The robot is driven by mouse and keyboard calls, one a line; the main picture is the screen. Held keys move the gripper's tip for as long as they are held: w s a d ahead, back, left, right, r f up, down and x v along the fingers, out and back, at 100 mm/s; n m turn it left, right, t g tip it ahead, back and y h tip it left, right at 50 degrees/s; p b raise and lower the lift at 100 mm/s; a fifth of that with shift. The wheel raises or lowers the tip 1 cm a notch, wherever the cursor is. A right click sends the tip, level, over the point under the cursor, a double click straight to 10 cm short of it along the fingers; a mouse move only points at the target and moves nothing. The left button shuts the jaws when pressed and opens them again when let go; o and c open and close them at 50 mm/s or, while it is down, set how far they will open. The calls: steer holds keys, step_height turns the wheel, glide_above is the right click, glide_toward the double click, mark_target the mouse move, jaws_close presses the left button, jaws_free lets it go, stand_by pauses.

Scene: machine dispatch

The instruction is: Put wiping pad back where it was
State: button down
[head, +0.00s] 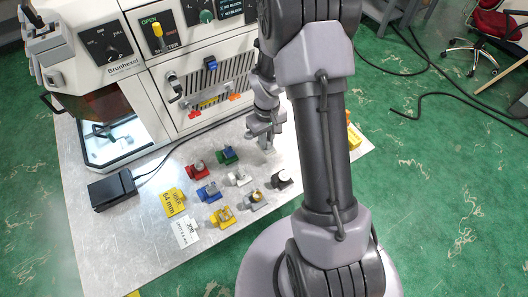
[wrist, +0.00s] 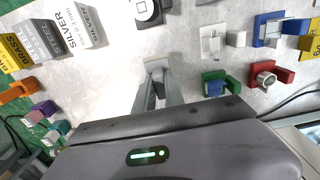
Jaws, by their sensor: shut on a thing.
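My gripper (head: 264,139) is over the metal table, to the right of the coloured holders and in front of the machine. In the wrist view its two fingers (wrist: 158,88) are close together, shut on a small pale piece (wrist: 157,66) at the fingertips. I take this piece to be the wiping pad; the fingers hide most of it. It is close to the table top, but I cannot tell whether it touches. The table under and around it looks bare.
A green holder (wrist: 215,84) and a red holder (wrist: 270,76) are right of the fingers in the wrist view; a white holder (wrist: 210,42) is beyond. Silver and steel label blocks (wrist: 80,25) stand left. The machine (head: 150,65) rises behind the table.

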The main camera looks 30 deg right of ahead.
step_height(320, 180, down, 6)
steer(key=shift+r+b, duration=0.1)
steer(key=shift+b, duration=0.7)
steer(key=shift+r, duration=0.15)
steer(key=c, duration=1.8)
jaws_free()
steer(key=shift+f, duration=0.2)
steer(key=o, duration=0.4)
